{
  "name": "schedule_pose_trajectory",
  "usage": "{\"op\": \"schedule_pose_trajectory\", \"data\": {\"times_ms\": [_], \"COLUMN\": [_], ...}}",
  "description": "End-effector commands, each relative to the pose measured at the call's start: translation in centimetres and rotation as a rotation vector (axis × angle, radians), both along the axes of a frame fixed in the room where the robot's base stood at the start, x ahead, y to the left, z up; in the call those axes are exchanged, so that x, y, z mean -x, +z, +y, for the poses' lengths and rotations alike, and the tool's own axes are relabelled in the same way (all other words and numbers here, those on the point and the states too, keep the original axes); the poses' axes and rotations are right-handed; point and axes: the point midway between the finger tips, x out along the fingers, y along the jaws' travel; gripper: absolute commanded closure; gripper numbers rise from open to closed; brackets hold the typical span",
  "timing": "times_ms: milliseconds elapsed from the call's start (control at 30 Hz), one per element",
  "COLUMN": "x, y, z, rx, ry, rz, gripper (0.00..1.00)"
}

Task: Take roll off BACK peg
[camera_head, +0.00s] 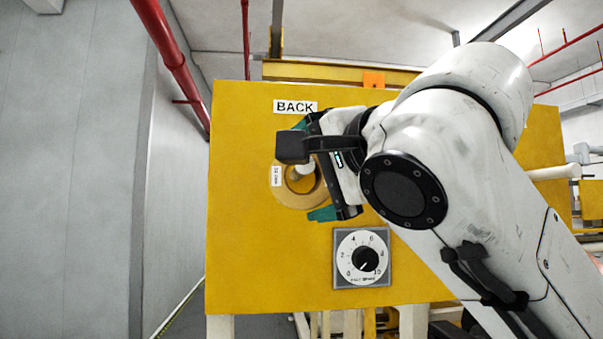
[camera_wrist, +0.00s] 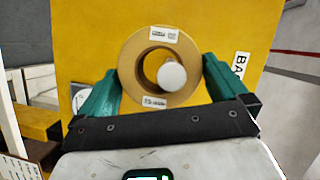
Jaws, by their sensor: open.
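A tan ring-shaped roll (camera_head: 284,187) hangs on a pale round-ended peg (camera_head: 305,170) on the yellow panel, below the BACK label (camera_head: 295,107). In the wrist view the roll (camera_wrist: 131,72) faces me, with small white labels on it, and the peg (camera_wrist: 172,76) shows through the right of its hole. My gripper (camera_wrist: 162,92) is open, with one green finger on each side of the roll's lower part. Whether the fingers touch the roll I cannot tell. In the head view my gripper (camera_head: 312,170) partly hides the roll's right side.
A dial with numbers (camera_head: 362,258) is mounted on the yellow panel (camera_head: 240,240) below the roll. An orange tag (camera_head: 374,81) shows at the panel's top edge. A grey wall (camera_head: 75,150) stands to the left. The panel left of the roll is bare.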

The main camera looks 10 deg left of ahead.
Motion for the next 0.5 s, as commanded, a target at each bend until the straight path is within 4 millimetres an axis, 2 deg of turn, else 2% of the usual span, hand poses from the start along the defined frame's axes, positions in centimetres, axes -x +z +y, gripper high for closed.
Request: {"op": "schedule_pose_trajectory", "data": {"times_ms": [67,500], "x": [0.01,0.03], "y": [-0.02,-0.03], "z": [-0.02,-0.02], "rx": [0.0,0.001], "ry": [0.0,0.0], "rz": [0.0,0.001], "gripper": [0.01,0.43]}}
